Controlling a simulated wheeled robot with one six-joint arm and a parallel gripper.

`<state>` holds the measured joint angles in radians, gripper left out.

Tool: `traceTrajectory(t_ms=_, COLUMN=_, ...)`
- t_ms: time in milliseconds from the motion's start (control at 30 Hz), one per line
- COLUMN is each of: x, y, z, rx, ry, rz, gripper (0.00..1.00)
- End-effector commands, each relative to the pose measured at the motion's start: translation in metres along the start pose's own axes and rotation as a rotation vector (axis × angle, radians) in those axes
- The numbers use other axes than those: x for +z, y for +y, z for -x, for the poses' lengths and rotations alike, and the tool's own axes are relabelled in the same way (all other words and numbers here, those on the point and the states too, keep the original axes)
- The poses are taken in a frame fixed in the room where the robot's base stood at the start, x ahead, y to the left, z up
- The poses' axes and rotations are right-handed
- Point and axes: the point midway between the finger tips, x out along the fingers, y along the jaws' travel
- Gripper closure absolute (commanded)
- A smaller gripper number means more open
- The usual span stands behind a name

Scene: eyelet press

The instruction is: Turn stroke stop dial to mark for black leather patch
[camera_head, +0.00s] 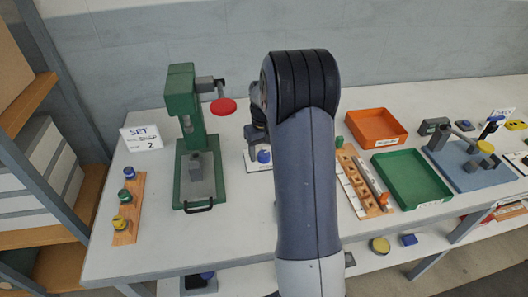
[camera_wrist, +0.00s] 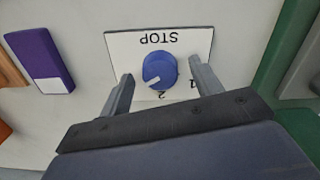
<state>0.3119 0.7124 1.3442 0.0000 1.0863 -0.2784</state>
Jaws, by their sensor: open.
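The stroke stop dial (camera_wrist: 160,70) is a round blue knob on a white plate (camera_wrist: 120,45) marked STOP, upside down in the wrist view. Its white pointer line points to the lower left, left of the mark 2; mark 1 is at the lower right. Any mark behind the left finger is hidden. My open gripper (camera_wrist: 160,68) has one finger on each side of the dial, with visible gaps. In the head view the dial (camera_head: 264,156) shows beside my arm, which hides part of the plate. A card (camera_head: 142,138) reads SET and 2; its middle line is unclear.
The green press (camera_head: 182,100) with a red knob stands left of my arm. A purple block (camera_wrist: 38,55) lies beside the plate in the wrist view. Orange and green trays (camera_head: 376,127) and a wooden rack (camera_head: 358,190) are on the right. A board with several small pots (camera_head: 128,205) is far left.

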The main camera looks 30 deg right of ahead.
Motion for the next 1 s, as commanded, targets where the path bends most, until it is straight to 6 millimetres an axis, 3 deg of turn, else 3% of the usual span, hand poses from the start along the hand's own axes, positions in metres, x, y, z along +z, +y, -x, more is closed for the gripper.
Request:
traceTrajectory(t_ms=300, x=-0.001, y=0.000, z=0.061, rx=0.002, ry=0.006, rz=0.000, gripper=0.39)
traceTrajectory(t_ms=500, x=-0.001, y=0.000, z=0.092, rx=0.001, ry=0.005, rz=0.000, gripper=0.39)
traceTrajectory(t_ms=700, x=0.000, y=0.000, z=0.102, rx=0.001, ry=0.003, rz=0.000, gripper=0.39)
traceTrajectory(t_ms=1000, x=0.000, y=0.000, z=0.101, rx=0.000, ry=0.001, rz=0.000, gripper=0.39)
